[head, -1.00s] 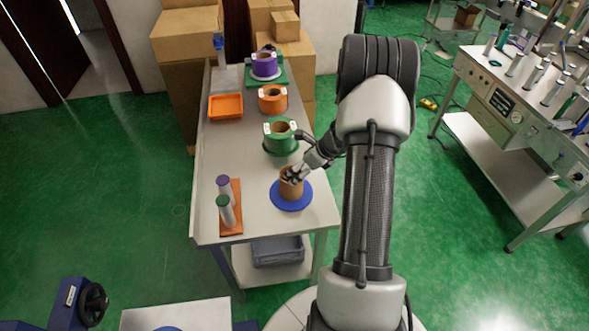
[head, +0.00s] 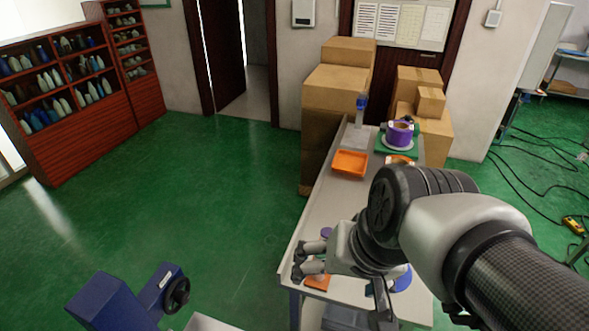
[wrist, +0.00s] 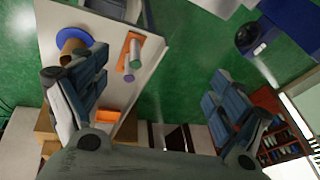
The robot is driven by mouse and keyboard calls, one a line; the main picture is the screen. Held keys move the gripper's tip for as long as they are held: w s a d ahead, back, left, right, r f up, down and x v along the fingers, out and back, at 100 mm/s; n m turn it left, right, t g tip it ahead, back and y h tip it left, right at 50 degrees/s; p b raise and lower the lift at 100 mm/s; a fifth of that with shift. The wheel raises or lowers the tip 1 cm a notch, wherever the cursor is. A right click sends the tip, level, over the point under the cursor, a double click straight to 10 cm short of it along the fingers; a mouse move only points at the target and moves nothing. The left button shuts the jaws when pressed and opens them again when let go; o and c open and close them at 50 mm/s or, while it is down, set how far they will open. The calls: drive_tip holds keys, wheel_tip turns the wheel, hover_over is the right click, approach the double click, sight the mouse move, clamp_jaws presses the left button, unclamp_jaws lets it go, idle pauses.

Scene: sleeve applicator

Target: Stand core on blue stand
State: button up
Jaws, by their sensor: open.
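The brown core (wrist: 71,48) stands upright on the round blue stand (wrist: 80,34) in the wrist view, partly covered by my left finger there. In the head view only a sliver of the blue stand (head: 403,279) shows and my arm hides the core. My gripper (head: 302,259) is open and empty, over the table's near left edge and apart from the core. In the wrist view its fingers (wrist: 154,68) are spread wide.
An orange base (wrist: 134,42) with two capped cylinders lies on the white table (head: 325,195) beside the blue stand. An orange tray (head: 350,163) and a purple spool (head: 399,134) are at the far end. Boxes (head: 340,110) stand behind. Blue machinery (head: 115,300) is at lower left.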

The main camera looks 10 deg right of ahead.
drive_tip(key=s+n, duration=0.2)
drive_tip(key=s+n+h, duration=0.1)
drive_tip(key=s+n, duration=0.1)
drive_tip(key=shift+s+d+r+t, duration=0.1)
drive_tip(key=shift+s+d+t, duration=0.05)
drive_tip(key=shift+s+t, duration=0.2)
drive_tip(key=shift+f+b, duration=0.8)
